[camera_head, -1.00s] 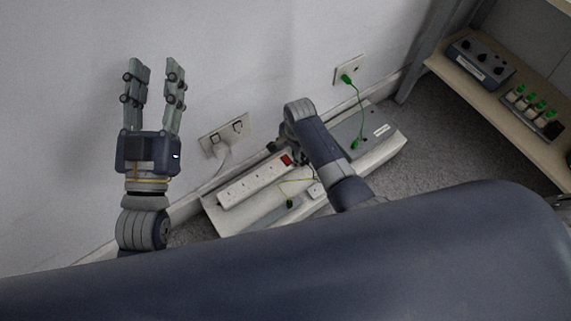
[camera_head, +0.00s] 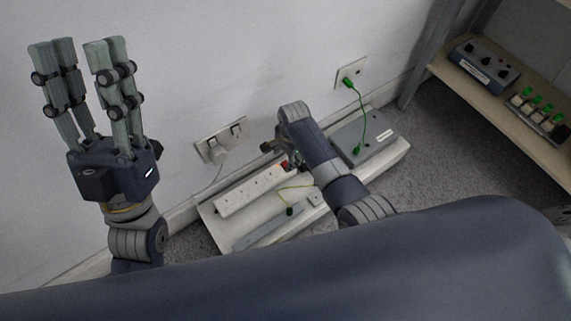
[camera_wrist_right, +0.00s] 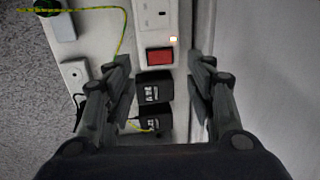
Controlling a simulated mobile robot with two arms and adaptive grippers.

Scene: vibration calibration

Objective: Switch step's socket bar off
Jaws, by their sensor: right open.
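The white socket bar (camera_head: 245,194) lies along the wall side of the low pale step (camera_head: 222,232). Its red switch (camera_head: 285,165) is at the bar's right end, partly hidden by my right arm in the head view. In the right wrist view the red switch (camera_wrist_right: 160,55) sits below a socket, with a small lit orange lamp (camera_wrist_right: 173,39) beside it. My right gripper (camera_wrist_right: 160,64) is open above the bar, its fingers on either side of the switch with nothing between them. My left gripper (camera_head: 80,43) is open and empty, raised in front of the wall.
Two black adapters (camera_wrist_right: 153,88) sit below the switch. A yellow-green cable (camera_head: 296,187) lies on the step. A grey box (camera_head: 366,140) on the step has a green lead to a wall socket (camera_head: 351,72). A shelf (camera_head: 480,97) with devices stands at the right.

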